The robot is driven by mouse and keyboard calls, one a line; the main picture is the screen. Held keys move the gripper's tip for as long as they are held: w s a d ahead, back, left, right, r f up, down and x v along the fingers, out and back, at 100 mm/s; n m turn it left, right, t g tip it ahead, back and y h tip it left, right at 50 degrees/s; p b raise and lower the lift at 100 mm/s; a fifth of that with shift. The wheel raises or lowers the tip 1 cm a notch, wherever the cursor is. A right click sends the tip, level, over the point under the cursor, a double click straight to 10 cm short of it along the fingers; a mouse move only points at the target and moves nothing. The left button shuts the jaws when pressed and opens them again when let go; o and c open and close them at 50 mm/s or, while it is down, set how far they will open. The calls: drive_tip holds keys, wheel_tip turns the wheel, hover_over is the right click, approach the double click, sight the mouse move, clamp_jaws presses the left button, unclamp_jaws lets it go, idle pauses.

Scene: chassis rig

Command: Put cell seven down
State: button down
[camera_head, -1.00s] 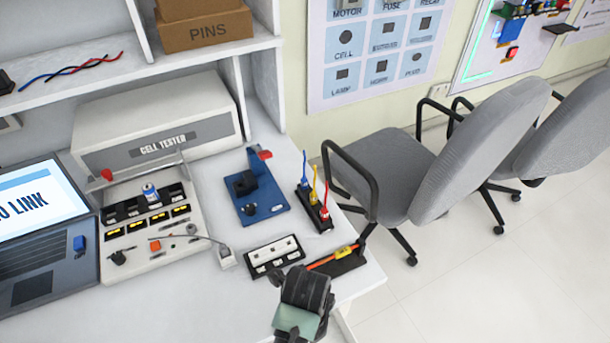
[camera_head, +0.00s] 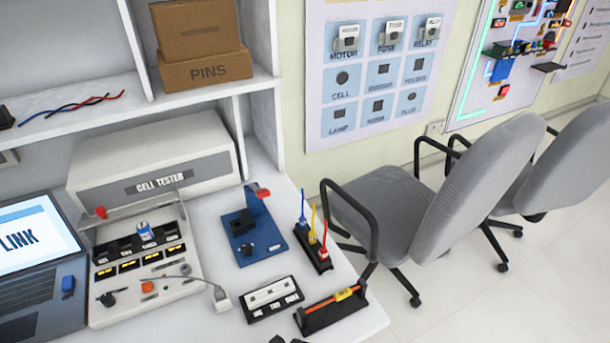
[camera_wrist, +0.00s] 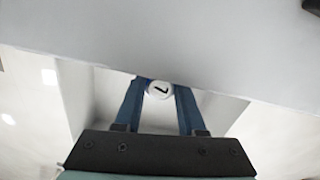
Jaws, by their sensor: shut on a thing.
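Cell seven (camera_wrist: 159,90) shows in the wrist view as a white round end marked 7. My gripper (camera_wrist: 159,84) is shut on it, with a blue finger on each side. Most of the cell's body is hidden. In the head view my gripper is out of the picture, apart from a dark sliver at the bottom edge. The cell tester (camera_head: 150,165) stands on the bench, and its front panel (camera_head: 140,285) has a row of dark slots. Another blue and white cell (camera_head: 144,231) stands upright in that row.
The bench also holds a black and white tray (camera_head: 271,296), a black holder with an orange rod (camera_head: 333,309), a blue fixture (camera_head: 252,238), colored probes (camera_head: 314,248) and a laptop (camera_head: 35,260). A grey chair (camera_head: 440,200) stands right of the bench. A pale surface fills the upper wrist view.

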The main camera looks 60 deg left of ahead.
drive_tip(key=shift+f, duration=0.15)
drive_tip(key=c, duration=0.5)
unclamp_jaws()
wheel_tip(320, 180, up, 12)
drive_tip(key=p, duration=0.2)
drive_tip(key=shift+r, duration=0.2)
